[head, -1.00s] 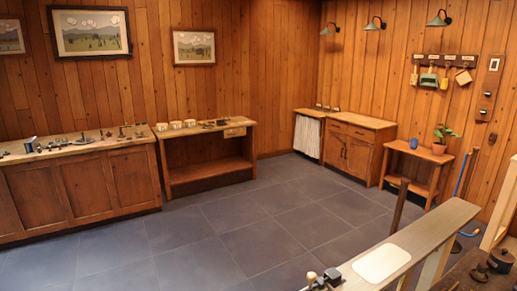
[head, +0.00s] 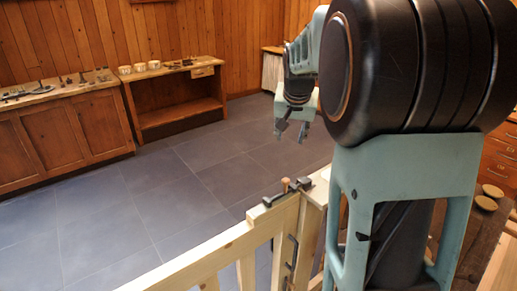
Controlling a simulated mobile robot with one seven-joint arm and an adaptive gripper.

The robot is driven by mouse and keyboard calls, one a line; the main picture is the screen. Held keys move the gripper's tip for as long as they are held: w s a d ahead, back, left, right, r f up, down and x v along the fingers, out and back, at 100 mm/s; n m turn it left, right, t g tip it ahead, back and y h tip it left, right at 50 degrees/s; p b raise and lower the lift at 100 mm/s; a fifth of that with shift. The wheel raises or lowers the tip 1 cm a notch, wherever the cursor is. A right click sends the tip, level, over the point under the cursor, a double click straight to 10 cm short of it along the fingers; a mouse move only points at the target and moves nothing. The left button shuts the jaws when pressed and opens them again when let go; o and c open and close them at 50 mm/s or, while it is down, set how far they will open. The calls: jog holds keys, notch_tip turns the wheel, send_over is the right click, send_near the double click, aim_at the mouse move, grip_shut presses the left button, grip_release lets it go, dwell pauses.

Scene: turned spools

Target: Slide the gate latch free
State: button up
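The gate (head: 208,262) is pale wood with a top rail and upright slats, at the bottom centre of the head view. A dark metal latch (head: 270,200) with a small wooden knob (head: 285,185) sits on top, where the gate meets a pale post (head: 316,195). The latch is small here, and I cannot tell how far its bar reaches across the joint. My gripper (head: 291,131) hangs above and beyond the latch, apart from it. Its two fingers are spread with nothing between them.
A dark handle (head: 291,250) is on the gate's face below the latch. My arm hides much of the right side. A workbench (head: 65,135) with small items and an open-fronted bench (head: 180,100) stand along the far wall. The tiled floor (head: 130,205) beyond the gate is clear.

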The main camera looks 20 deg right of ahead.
jog(key=n+g, duration=0.1)
jog(key=g, duration=0.1)
send_near(286, 179)
jog(key=x, duration=0.8)
jog(key=shift+f, duration=0.25)
grip_shut()
